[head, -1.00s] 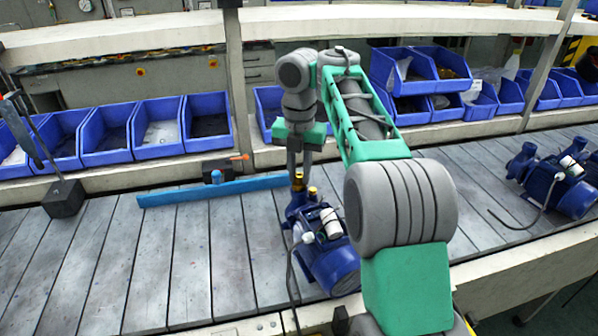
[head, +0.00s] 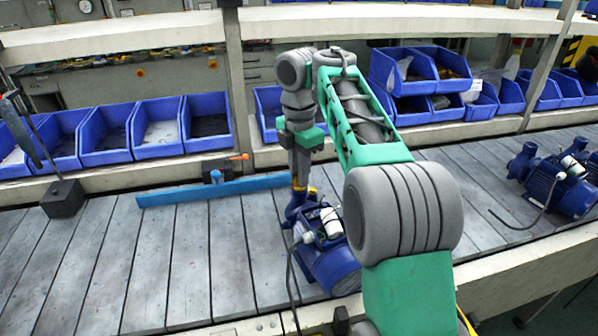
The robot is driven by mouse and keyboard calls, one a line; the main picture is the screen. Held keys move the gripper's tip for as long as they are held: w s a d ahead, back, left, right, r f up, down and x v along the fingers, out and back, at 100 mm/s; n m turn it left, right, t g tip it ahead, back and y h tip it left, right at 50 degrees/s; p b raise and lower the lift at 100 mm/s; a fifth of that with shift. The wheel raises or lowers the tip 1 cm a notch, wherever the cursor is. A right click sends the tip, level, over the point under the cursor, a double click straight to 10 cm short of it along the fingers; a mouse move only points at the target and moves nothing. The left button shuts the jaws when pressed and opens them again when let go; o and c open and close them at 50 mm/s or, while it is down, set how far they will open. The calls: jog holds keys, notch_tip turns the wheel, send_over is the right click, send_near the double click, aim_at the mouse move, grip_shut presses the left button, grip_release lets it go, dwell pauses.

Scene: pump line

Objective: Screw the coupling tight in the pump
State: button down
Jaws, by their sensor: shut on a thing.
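The blue pump (head: 332,268) stands on the slatted conveyor in front of me, partly hidden by my arm. The brass coupling (head: 299,192) is upright at the top of the pump's blue inlet end. My gripper (head: 299,184) points straight down and is shut on the coupling, its fingers around the upper part. A second small brass piece (head: 312,191) shows just to the right of the coupling. How deep the coupling sits in the pump is too small to tell.
A blue rail (head: 205,190) lies across the conveyor behind the pump, with a small orange-handled device (head: 216,176) behind it. Another blue pump (head: 555,180) with a cable stands at the right. Blue bins (head: 105,140) line the back.

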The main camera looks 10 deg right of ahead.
jog(key=m, duration=0.6)
jog(key=shift+f+m, duration=0.15)
jog(key=shift+m, duration=0.15)
jog(key=c, duration=1.4)
grip_release()
jog(key=shift+o, duration=0.2)
jog(key=n, duration=0.2)
jog(key=shift+n, duration=0.4)
jog(key=n, duration=0.3)
jog(key=shift+n, duration=0.3)
jog(key=shift+n+p, duration=0.45)
jog(key=shift+n, duration=1.65)
jog(key=n, duration=0.3)
jog(key=shift+p, duration=0.3)
grip_shut()
